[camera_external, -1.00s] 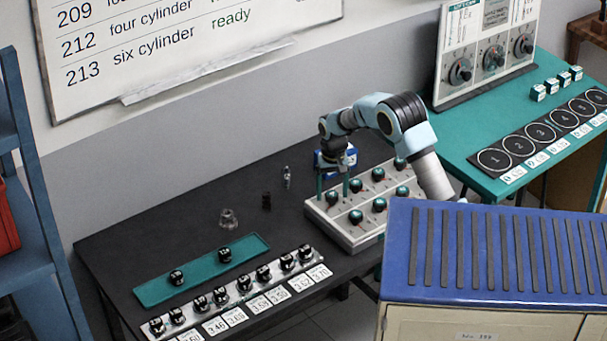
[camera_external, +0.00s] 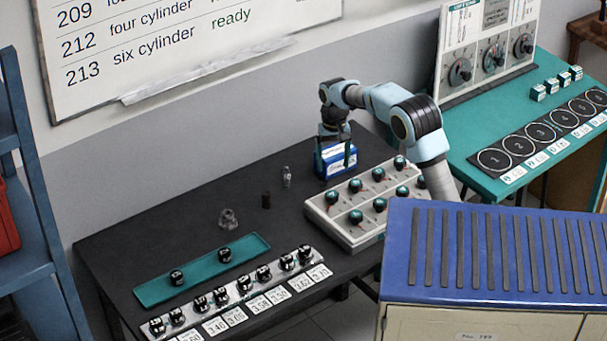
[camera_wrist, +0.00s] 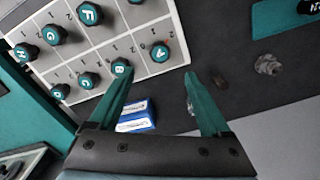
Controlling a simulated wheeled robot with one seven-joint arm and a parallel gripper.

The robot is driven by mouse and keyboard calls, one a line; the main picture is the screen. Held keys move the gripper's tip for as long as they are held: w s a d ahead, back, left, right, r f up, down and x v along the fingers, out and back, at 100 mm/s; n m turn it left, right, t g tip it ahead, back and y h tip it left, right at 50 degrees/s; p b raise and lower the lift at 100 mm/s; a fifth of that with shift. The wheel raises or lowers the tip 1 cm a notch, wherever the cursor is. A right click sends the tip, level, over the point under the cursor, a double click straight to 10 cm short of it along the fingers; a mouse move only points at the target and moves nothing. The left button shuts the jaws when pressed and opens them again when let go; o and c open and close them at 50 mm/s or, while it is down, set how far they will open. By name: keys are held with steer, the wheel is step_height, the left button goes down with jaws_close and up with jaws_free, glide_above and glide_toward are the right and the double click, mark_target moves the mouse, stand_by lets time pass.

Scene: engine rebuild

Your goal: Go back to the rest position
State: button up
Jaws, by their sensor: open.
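My gripper (camera_external: 336,156) is raised above the back of the black bench, near the blue and white box (camera_external: 341,160). In the wrist view my gripper (camera_wrist: 157,80) has its two teal fingers spread wide with nothing between the tips. The blue and white box also shows in the wrist view (camera_wrist: 136,117), lying beyond the fingers. The grey tray of lettered knobs (camera_external: 337,225) stands on the bench in front of the gripper, and it fills the upper left of the wrist view (camera_wrist: 105,53). I cannot tell the gripper's exact height.
A teal tray (camera_external: 155,293) with two black pieces and a metal strip (camera_external: 233,299) with several black pieces lie at the bench's left front. Small metal parts (camera_external: 228,217) stand at the back. A blue-topped cabinet (camera_external: 400,250) and a teal table (camera_external: 480,180) are to the right.

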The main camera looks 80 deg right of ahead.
stand_by(0.3)
steer(key=w+a+f+n, duration=0.1)
steer(key=a+f+n, duration=0.15)
steer(key=a, duration=0.95)
steer(key=w+a+f+n, duration=0.15)
steer(key=a+n, duration=0.25)
steer(key=a, duration=0.8)
steer(key=s+a+f+n, duration=0.2)
steer(key=s+a, duration=0.3)
steer(key=a, duration=0.3)
steer(key=s+a+f+n+t, duration=0.1)
steer(key=s+a+f+n, duration=0.1)
steer(key=s+a+n, duration=0.2)
steer(key=s+a, duration=0.2)
steer(key=a, duration=0.2)
steer(key=shift+f+t, duration=0.3)
steer(key=shift+f, duration=0.1)
steer(key=shift+n, duration=0.25)
